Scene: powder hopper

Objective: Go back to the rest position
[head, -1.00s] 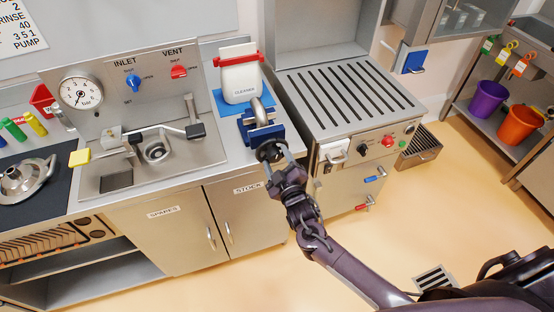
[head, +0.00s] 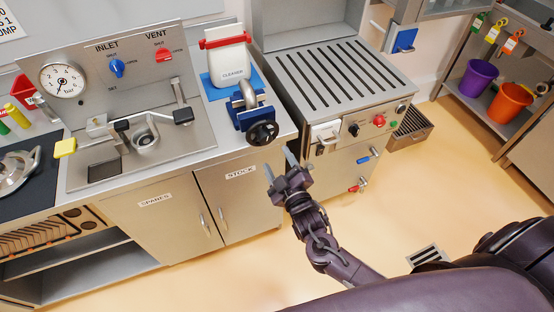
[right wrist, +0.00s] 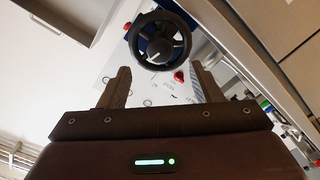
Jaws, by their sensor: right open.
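My right gripper (head: 279,168) is open and empty, in front of the counter edge near the STOCK cupboard door (head: 238,200). A black handwheel (head: 263,132) on a blue clamp-like fixture (head: 243,108) is just beyond its fingertips, apart from them. In the right wrist view the handwheel (right wrist: 160,41) shows ahead, beyond the two spread fingers (right wrist: 160,88), with nothing between them. My left gripper is not in view.
The counter holds a white cleaner container (head: 229,62) with a red clamp, a sink panel with a gauge (head: 63,80), and a blue inlet knob (head: 116,68). A slatted steel unit (head: 335,75) stands right of it. Open floor (head: 420,185) lies at the right.

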